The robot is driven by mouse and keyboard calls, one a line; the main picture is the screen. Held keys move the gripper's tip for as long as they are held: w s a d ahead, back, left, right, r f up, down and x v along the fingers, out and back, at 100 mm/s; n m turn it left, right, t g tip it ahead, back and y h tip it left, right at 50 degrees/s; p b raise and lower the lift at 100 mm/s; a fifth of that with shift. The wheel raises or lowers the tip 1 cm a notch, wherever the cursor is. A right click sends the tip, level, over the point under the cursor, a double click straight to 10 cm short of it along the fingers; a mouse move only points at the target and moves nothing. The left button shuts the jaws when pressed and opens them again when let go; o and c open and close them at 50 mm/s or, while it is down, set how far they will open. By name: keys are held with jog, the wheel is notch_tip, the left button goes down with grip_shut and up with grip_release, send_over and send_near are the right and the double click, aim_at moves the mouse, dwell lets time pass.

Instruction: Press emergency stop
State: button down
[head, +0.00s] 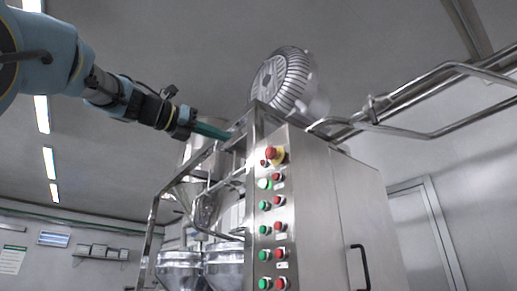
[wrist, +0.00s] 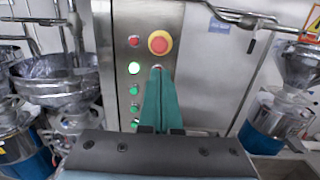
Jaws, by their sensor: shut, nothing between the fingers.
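The emergency stop is a red mushroom button on a yellow disc (head: 277,154) near the top of the steel control panel in the head view. It shows in the wrist view (wrist: 158,43) at the upper middle, unobstructed. My gripper (head: 228,134) is at the upper left of the button in the head view, its teal fingers together and empty. In the wrist view my gripper's fingertips (wrist: 157,69) appear just below the button, apart from its face. The exact distance between them is hard to tell.
Green and red buttons (head: 265,229) run down the panel below the stop. The steel cabinet (head: 322,200) carries a black handle (head: 360,267). Steel frame bars and hoppers (head: 178,270) stand left of the panel. Pipes (head: 430,90) run at the upper right.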

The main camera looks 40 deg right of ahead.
aim_at(267, 152)
jog(key=d+p, duration=0.2)
jog(key=d, duration=0.2)
jog(key=d+p, duration=0.3)
jog(key=d, duration=0.1)
jog(key=d+r+p, duration=0.1)
jog(key=d+p, duration=0.1)
jog(key=d, duration=0.2)
jog(key=shift+w+d+r+p, duration=0.1)
jog(key=shift+d+p, duration=0.2)
jog(key=shift+p, duration=0.1)
jog(key=shift+d, duration=0.4)
